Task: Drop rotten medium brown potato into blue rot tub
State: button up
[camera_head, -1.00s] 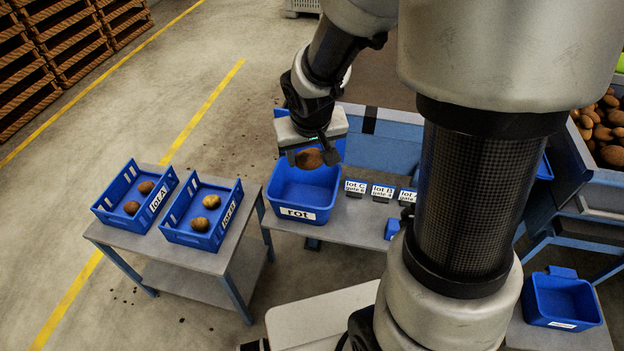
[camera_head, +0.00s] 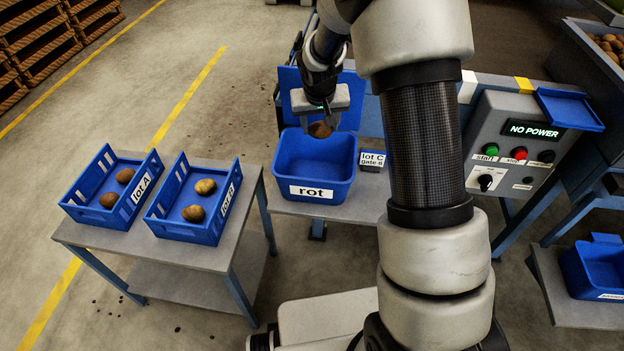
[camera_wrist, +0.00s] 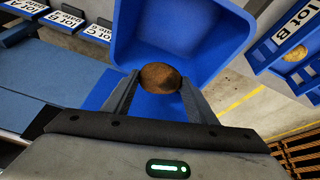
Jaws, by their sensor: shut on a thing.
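The brown potato (camera_head: 320,130) is held between the fingers of my gripper (camera_head: 318,122), above the back part of the blue rot tub (camera_head: 315,190). In the wrist view the potato (camera_wrist: 159,77) sits between the two fingertips (camera_wrist: 160,84), with the blue tub (camera_wrist: 226,30) open behind it. The tub is labelled "rot" and stands on a grey bench. Its visible inside looks empty. The potato's lower part hangs near the tub's rear rim in the head view.
Blue crates lot A (camera_head: 90,208) and lot B (camera_head: 170,226) hold potatoes on a grey table (camera_head: 190,258) at left. A lot C sign (camera_head: 372,158) stands right of the tub. A control box (camera_head: 520,150) reads "NO POWER". Another blue tub (camera_head: 590,268) is at right.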

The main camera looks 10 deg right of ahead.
notch_tip(320, 180, down, 6)
jog(key=b, duration=0.3)
jog(key=shift+r, duration=0.1)
jog(key=o, duration=1.2)
jog(key=shift+r, duration=0.15)
jog(key=shift+p+v, duration=1.35)
jog(key=shift+v, duration=7.25)
jog(key=shift+s+d, duration=0.1)
jog(key=shift+s, duration=0.05)
